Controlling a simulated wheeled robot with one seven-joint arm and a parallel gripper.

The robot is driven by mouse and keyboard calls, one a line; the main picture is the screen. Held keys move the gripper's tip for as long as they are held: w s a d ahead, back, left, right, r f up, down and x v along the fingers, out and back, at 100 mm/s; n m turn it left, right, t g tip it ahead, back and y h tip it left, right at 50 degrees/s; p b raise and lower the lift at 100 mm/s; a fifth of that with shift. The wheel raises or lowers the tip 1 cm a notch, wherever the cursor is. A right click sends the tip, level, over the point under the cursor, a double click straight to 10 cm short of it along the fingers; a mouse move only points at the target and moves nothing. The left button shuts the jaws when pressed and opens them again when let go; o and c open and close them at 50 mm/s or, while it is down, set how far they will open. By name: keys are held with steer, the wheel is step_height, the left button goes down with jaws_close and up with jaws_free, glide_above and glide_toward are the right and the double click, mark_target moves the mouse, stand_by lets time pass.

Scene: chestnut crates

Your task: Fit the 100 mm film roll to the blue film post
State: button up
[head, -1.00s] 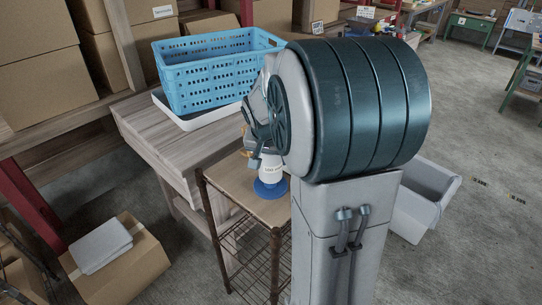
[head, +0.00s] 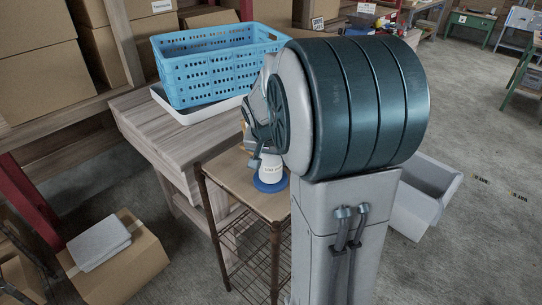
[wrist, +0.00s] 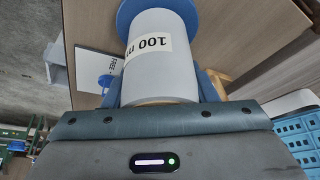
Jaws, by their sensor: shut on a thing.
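The film roll (wrist: 160,45) is a white cylinder with a "100 mm" label, partly cut off in the wrist view. In the head view the roll (head: 271,163) stands roughly upright over the blue base disc of the film post (head: 268,186), on a small wooden-topped rack. In the wrist view the blue disc (wrist: 128,12) shows at the roll's far end. The roll's lower end looks down at or close to the disc; any gap is too small to tell. My gripper (wrist: 158,88) is shut on the roll, blue fingers at both sides. The post's shaft is hidden.
The wire rack (head: 232,180) stands beside a wooden table (head: 165,140) with a blue perforated crate (head: 205,75) in a white tray (head: 190,115). A grey bin (head: 418,205) is on the floor at right. A cardboard box (head: 125,270) is at lower left.

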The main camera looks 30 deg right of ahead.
steer(key=shift+f, duration=0.4)
steer(key=o, duration=1.2)
steer(key=v, duration=1.4)
steer(key=shift+w+d, duration=0.1)
